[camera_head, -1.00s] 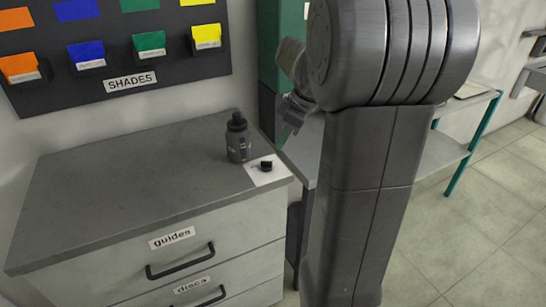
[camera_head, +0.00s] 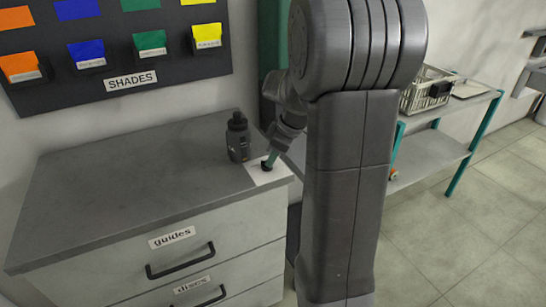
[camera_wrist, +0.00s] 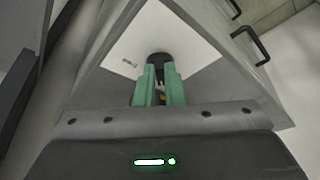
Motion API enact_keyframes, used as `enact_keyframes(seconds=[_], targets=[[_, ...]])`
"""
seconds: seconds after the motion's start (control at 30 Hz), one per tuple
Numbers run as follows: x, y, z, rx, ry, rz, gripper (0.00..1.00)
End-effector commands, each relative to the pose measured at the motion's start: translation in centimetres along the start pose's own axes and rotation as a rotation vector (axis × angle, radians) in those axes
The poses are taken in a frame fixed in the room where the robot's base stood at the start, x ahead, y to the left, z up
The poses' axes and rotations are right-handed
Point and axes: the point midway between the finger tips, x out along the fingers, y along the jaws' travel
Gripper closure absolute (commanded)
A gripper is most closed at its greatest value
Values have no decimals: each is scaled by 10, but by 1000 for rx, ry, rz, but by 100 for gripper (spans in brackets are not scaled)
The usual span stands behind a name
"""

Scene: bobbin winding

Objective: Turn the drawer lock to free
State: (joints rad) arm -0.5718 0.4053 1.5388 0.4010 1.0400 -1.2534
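The drawer lock is a small black knob (camera_head: 267,166) on a white plate (camera_head: 281,174) at the front right corner of the grey cabinet top. In the wrist view the knob (camera_wrist: 159,59) stands on the white plate (camera_wrist: 185,40), with a small label, too small to read, to its left. My gripper (camera_head: 270,160) points down at the knob. Its two green fingers (camera_wrist: 160,75) are apart, with their tips at the knob's near side and dark material between them. I cannot tell whether they press on it. The knob's lower part is hidden.
A dark bottle (camera_head: 238,138) stands on the cabinet top (camera_head: 120,180) just left of the gripper. Drawers labelled guides (camera_head: 180,258) and discs are closed. A shades board (camera_head: 120,50) hangs behind. A wire basket (camera_head: 425,90) sits on the shelf at the right.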

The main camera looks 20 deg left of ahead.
Motion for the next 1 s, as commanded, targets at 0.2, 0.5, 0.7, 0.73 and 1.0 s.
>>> enact_keyframes(seconds=[0.2, 0.5, 0.7, 0.73, 1.0], targets=[[0, 0, 0, 2, 0, 1, 100], [0, -2, 0, 80, 1, 35, 100], [0, -5, -1, 214, 1, 91, 100], [0, -6, -1, 238, 1, 101, 100], [0, -10, -3, 473, 0, 198, 100]])
